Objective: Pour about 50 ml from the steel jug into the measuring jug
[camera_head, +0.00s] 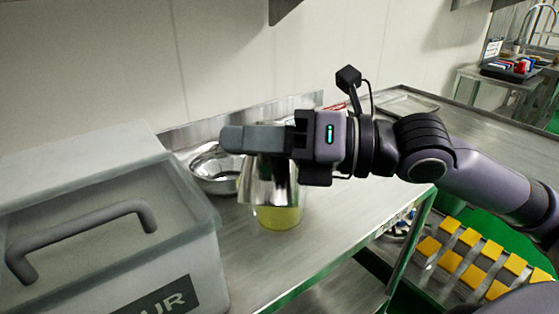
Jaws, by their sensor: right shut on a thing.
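My right gripper (238,140) reaches in from the right and is shut on the steel jug (266,184), at the jug's upper part. The gripper's fingers cover the top of the jug, so its rim and contents are hidden. A yellow vessel or yellow contents (278,217), probably the measuring jug, shows just below the steel jug. The steel jug hides its upper part, and I cannot tell whether the two touch. No scale marks or liquid stream can be made out. My left gripper is out of view.
A shiny metal bowl (212,170) stands left of the jug on the steel table (330,218). A large labelled flour bin (110,235) fills the left front. A flat tray (408,104) lies at the back right. The table's front middle is clear.

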